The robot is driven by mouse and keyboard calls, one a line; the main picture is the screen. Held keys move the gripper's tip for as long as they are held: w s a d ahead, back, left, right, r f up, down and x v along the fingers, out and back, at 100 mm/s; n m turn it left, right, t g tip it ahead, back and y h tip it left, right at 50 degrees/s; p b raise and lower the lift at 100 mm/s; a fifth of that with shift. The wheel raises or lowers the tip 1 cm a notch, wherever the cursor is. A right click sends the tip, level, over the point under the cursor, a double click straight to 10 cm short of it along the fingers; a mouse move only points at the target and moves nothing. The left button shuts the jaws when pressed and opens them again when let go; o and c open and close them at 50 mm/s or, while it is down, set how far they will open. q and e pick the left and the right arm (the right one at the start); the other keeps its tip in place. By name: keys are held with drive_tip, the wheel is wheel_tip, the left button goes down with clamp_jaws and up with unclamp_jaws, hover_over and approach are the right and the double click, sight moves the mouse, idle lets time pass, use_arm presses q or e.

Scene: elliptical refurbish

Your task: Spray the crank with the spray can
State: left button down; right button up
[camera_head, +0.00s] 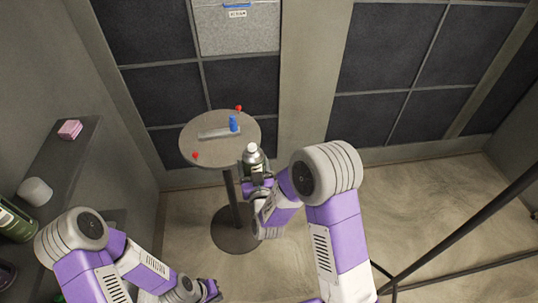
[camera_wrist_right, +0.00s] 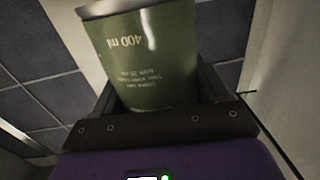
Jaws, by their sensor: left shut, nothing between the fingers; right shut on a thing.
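The crank (camera_head: 213,133) lies on top of a small round table; it has a grey bar and a blue upright handle (camera_head: 233,123) at its right end. The spray can (camera_head: 253,157), dark green with a white top, is upright in my right gripper (camera_head: 257,178) at the table's front right edge. The right wrist view shows the can's green body (camera_wrist_right: 150,62) with "400 ml" print between the fingers (camera_wrist_right: 158,100). The can's nozzle is not clear. My left gripper (camera_head: 210,291) is shut and empty, low at the bottom of the head view.
The round table (camera_head: 190,150) has a single post and a round base (camera_head: 234,232). Two small red pieces (camera_head: 195,155) lie near its edge. A shelf at left holds pink blocks (camera_head: 70,129), a white roll (camera_head: 36,191) and a green can (camera_head: 14,222).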

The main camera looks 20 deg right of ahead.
drive_tip(key=s+a+f+m+h+b, duration=0.15)
drive_tip(key=s+a+f+b, duration=0.25)
drive_tip(key=a+f+b, duration=0.45)
drive_tip(key=shift+w+a+f+p, duration=0.15)
drive_tip(key=shift+w+a+p, duration=0.25)
drive_tip(key=shift+w, duration=0.55)
drive_tip(key=shift+w+a+f+p, duration=0.2)
drive_tip(key=shift+w+p, duration=0.35)
drive_tip(key=shift+w, duration=0.35)
drive_tip(key=shift+w+a+f+p, duration=0.2)
drive_tip(key=shift+w+p, duration=0.25)
drive_tip(key=shift+w, duration=0.5)
drive_tip(key=shift+a, duration=0.1)
